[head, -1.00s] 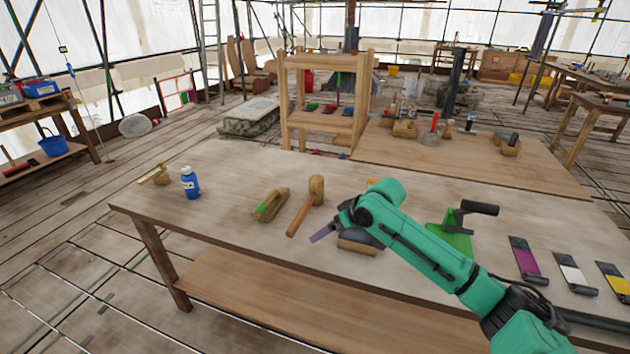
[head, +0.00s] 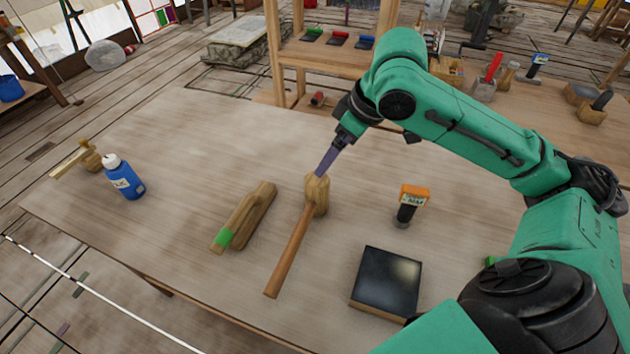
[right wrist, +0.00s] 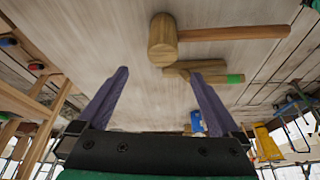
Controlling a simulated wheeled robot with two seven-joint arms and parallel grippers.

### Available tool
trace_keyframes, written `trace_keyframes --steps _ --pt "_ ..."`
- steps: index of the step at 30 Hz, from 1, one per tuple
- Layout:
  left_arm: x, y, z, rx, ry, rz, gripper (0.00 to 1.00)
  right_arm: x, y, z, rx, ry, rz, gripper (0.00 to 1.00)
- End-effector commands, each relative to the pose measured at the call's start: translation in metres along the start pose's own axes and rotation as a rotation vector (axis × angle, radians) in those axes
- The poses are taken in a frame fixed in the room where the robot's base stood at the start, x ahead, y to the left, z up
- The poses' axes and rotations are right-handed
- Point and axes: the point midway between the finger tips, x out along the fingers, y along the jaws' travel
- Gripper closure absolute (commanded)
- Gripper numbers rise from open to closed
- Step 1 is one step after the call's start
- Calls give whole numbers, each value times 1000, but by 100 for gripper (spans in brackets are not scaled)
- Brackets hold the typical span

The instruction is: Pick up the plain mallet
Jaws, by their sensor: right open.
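The plain mallet (head: 316,196) lies on the wooden table, with a pale wooden head at the far end and a brown handle running toward the near left. In the right wrist view the mallet (right wrist: 162,40) shows with its head just ahead of the fingertips and its handle pointing right. My right gripper (head: 327,160) hangs pointing down close to the mallet's head; its purple fingers overlap one another in the head view. In the right wrist view my right gripper (right wrist: 160,75) is open, with nothing between its fingers. My left gripper is not in view.
A wooden piece with a green band (head: 243,218) lies just left of the mallet. A dark square block (head: 387,280) and an orange-topped stamp-like item (head: 410,205) are to the right. A blue bottle (head: 123,178) stands at the left. The table's middle left is clear.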

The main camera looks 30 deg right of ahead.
Motion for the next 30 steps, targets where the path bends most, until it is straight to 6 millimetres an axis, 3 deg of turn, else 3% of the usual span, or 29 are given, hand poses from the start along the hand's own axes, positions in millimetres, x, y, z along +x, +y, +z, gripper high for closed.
trace_keyframes --steps 12,21,29,30 --pt "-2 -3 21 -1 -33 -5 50 86 0 0 0 -1 -3 0" --pt "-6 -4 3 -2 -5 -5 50 135 5 2 0 -1 -3 0" --pt "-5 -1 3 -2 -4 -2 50 144 6 2 -2 1 0 0" --pt "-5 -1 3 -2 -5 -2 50 144 6 2 -2 1 0 12"
